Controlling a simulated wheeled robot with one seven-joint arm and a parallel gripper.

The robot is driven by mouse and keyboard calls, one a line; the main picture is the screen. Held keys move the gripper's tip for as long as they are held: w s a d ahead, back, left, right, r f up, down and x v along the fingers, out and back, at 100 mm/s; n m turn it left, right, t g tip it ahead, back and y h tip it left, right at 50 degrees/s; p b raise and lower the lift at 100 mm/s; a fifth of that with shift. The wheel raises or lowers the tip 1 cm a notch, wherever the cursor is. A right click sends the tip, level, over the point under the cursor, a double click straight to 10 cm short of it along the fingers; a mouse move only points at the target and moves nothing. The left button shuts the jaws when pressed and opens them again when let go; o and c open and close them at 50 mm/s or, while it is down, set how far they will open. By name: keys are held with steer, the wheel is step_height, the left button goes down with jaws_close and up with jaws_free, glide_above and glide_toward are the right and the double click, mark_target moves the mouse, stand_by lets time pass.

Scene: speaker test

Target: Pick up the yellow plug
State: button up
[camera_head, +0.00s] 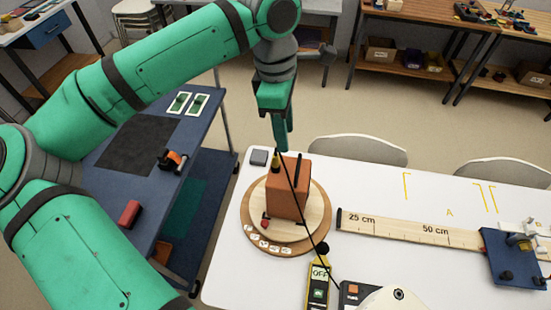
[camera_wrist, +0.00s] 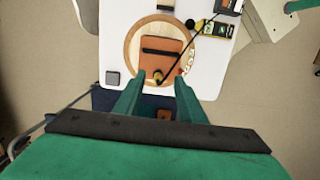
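The yellow plug (camera_head: 276,164) is small, with a dark top and a black cable, and stands at the upper edge of an orange-brown box (camera_head: 287,192). The box sits on a round wooden turntable (camera_head: 316,222) on the white table. My gripper (camera_head: 282,145) points down just above the plug in the head view. In the wrist view my gripper (camera_wrist: 158,78) is open, with the yellow plug (camera_wrist: 157,76) showing between its two fingertips and a gap on each side. I cannot tell exactly how far the tips are above the plug.
The black cable runs over the box towards a yellow meter (camera_head: 318,285) marked OFF. A small grey block (camera_head: 259,157) lies beside the turntable. A long wooden ruler (camera_head: 405,228) and a blue stand (camera_head: 512,258) are at right. A blue bench (camera_head: 200,135) stands at left.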

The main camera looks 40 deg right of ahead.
steer(key=shift+w+a+r+t+y, duration=0.2)
steer(key=shift+w+a, duration=0.15)
steer(key=shift+w, duration=0.1)
steer(key=shift+w+a+r+t+y, duration=0.15)
steer(key=shift+w+a+t+y, duration=0.05)
steer(key=shift+w+a, duration=0.2)
steer(key=shift+w+f, duration=0.1)
steer(key=shift+w, duration=0.05)
glide_above(276, 155)
steer(key=f, duration=0.4)
steer(key=shift+w+a+f, duration=0.15)
steer(key=shift+w+a, duration=0.05)
steer(key=shift+w, duration=0.1)
steer(key=f, duration=0.5)
steer(key=shift+s+d+f, duration=0.25)
steer(key=shift+a+f, duration=0.1)
steer(key=shift+f, duration=0.25)
jaws_close()
